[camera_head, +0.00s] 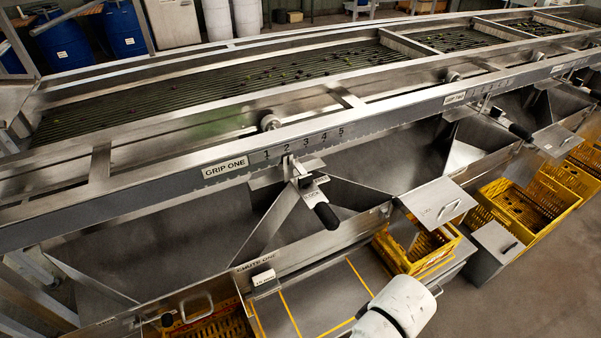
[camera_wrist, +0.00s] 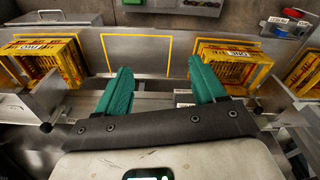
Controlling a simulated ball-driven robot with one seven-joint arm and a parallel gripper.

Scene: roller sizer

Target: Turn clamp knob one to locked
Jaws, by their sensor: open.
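Below the GRIP ONE plate (camera_head: 224,167) and its numbered scale, a metal clamp with a black-gripped handle (camera_head: 326,214) hangs from the rail near marks 2 and 3. A small lettered plate (camera_head: 312,188) sits by the handle; its lettering is too small to read surely. I take this as clamp knob one; whether it is locked I cannot tell. My gripper (camera_wrist: 160,66) shows in the wrist view with two green fingers spread apart and nothing between them. The clamp handle is not recognisable in the wrist view. In the head view the gripper is out of frame.
The roller bed (camera_head: 250,85) runs across the back with small fruits on it. Below the rail are a CHUTE ONE box (camera_head: 262,278), a yellow crate (camera_head: 425,250) and more crates at right (camera_head: 530,200). Yellow crates (camera_wrist: 235,65) also flank a taped outline in the wrist view.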

